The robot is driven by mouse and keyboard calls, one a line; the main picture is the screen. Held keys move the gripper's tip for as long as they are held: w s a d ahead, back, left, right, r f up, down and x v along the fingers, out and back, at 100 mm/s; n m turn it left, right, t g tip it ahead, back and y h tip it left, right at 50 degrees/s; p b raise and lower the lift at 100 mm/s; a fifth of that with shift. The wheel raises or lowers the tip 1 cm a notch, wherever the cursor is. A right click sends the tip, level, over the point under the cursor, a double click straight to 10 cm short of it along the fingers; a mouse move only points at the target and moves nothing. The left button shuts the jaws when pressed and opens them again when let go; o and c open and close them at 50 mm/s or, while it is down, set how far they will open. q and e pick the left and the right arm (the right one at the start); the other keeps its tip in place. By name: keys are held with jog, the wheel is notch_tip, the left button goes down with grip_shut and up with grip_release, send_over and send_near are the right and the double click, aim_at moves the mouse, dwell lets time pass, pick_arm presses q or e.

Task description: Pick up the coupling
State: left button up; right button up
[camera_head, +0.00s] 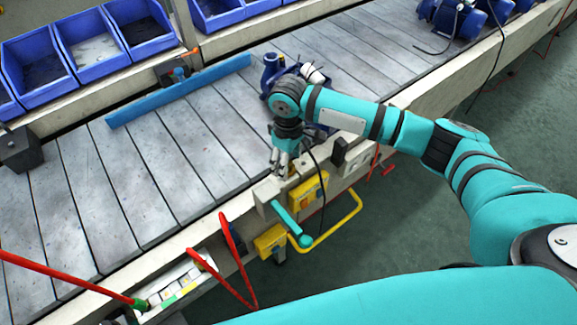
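My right gripper (282,163) hangs from the teal arm that comes in from the right. It points down over the near edge of the conveyor, just above a pale block on the rail. Its fingers are small in this view, and I cannot tell whether they are apart or closed on something. I cannot make out the coupling clearly; it may be hidden by the gripper or arm. A blue pump (270,72) stands on the conveyor just behind the arm's wrist, partly covered by it. My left gripper is not in view.
The grey slatted conveyor (140,180) has much bare surface. Blue bins (92,48) line the far side; blue motors (455,18) stand at the top right.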

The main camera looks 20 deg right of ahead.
notch_tip(320, 180, down, 2)
jog(key=shift+d, duration=0.1)
jog(key=shift+f, duration=0.15)
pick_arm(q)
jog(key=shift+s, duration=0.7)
pick_arm(e)
jog(key=c, duration=1.3)
